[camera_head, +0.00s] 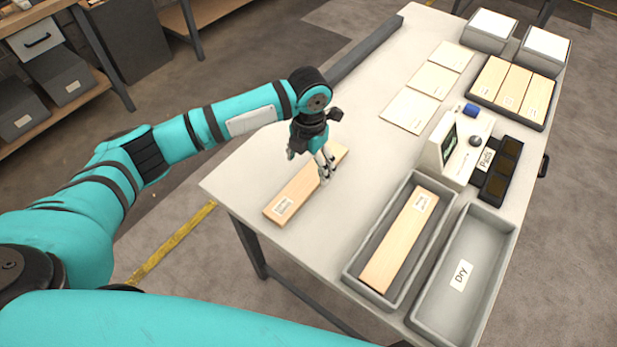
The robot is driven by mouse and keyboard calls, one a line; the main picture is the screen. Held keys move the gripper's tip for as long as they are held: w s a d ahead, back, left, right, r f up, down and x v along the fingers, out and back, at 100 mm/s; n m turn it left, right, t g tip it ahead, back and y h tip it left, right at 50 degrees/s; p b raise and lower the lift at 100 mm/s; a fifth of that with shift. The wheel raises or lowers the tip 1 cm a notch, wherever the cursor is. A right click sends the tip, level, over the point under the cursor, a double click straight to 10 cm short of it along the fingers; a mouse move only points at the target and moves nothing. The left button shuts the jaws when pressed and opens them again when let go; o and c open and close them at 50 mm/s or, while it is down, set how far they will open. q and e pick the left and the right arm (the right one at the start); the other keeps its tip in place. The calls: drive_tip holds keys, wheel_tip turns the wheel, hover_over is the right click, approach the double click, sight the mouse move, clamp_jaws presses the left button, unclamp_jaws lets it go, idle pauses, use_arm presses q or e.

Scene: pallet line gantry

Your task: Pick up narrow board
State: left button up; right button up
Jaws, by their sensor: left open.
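A narrow light-wood board (296,196) with a white label near its lower end lies flat on the table. My left gripper (326,176) is over the upper part of this board, pointing down, with its fingers apart and nothing held. The fingers hide part of the board, and I cannot tell whether they touch it. A similar labelled narrow board (399,245) lies in a grey tray (352,267) to the right. I cannot read the labels. My right gripper does not show.
An empty grey tray marked "Dry" (489,258) sits beside the first tray. A white device with a screen (444,152), flat pale panels (409,111) and a dark tray of boards (548,119) stand farther back. A dark rail (352,59) runs along the table's far left edge.

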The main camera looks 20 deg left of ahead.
sight(308, 178)
use_arm(q)
drive_tip(key=shift+f, duration=0.25)
wheel_tip(308, 178, down, 4)
drive_tip(key=shift+a+r+p, duration=0.1)
drive_tip(key=shift+r+p, duration=0.05)
drive_tip(key=shift+p, duration=0.4)
drive_tip(key=shift+f, duration=0.55)
drive_tip(key=shift+w, duration=0.1)
drive_tip(key=c, duration=1.4)
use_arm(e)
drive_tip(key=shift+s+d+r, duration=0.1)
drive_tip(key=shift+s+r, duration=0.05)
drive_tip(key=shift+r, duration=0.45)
use_arm(q)
drive_tip(key=shift+r, duration=0.1)
